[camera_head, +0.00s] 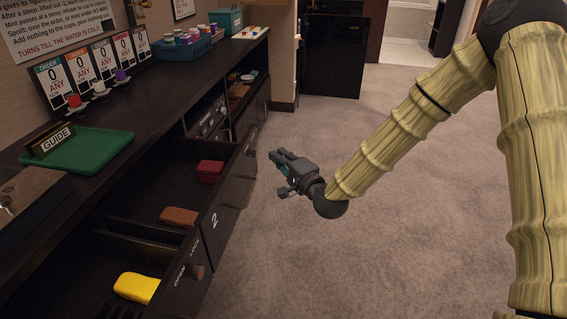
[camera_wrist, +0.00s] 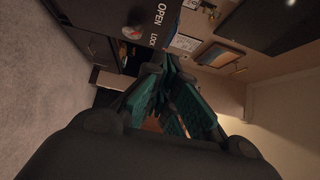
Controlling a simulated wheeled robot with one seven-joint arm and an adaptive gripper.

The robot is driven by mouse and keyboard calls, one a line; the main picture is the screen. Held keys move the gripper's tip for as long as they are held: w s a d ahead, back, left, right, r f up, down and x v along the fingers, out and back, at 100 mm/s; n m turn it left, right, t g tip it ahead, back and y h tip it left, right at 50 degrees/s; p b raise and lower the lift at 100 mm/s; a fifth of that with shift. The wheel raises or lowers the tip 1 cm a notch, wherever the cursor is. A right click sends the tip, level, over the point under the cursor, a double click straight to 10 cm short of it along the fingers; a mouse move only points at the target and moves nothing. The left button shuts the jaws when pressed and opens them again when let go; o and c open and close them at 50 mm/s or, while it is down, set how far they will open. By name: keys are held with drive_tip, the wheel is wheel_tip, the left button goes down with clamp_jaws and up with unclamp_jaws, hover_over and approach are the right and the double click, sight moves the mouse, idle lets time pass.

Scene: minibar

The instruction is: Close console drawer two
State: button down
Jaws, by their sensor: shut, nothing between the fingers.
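Console drawer two (camera_head: 216,214), a dark front marked "2", stands pulled out from the console at the left of the head view. A red box (camera_head: 210,171) and a brown box (camera_head: 179,216) lie in the open space behind the front. My gripper (camera_head: 279,162) is shut and empty, to the right of the drawer front and apart from it, above the carpet. In the wrist view its teal-padded fingers (camera_wrist: 158,76) meet near the centre. A dark panel with "OPEN" and "LOCK" lettering (camera_wrist: 159,22) and a round knob (camera_wrist: 132,32) shows beyond them.
A yellow box (camera_head: 137,288) lies in the open space nearest me, beyond a divider (camera_head: 146,243). The lock knob (camera_head: 197,270) is on the near front. A green tray (camera_head: 88,151) rests on the console top. Carpet (camera_head: 300,260) is clear to the right.

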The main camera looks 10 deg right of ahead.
sight(249, 138)
drive_tip(key=shift+w+a+b, duration=0.85)
drive_tip(key=shift+w+a, duration=2.15)
drive_tip(key=shift+a, duration=0.15)
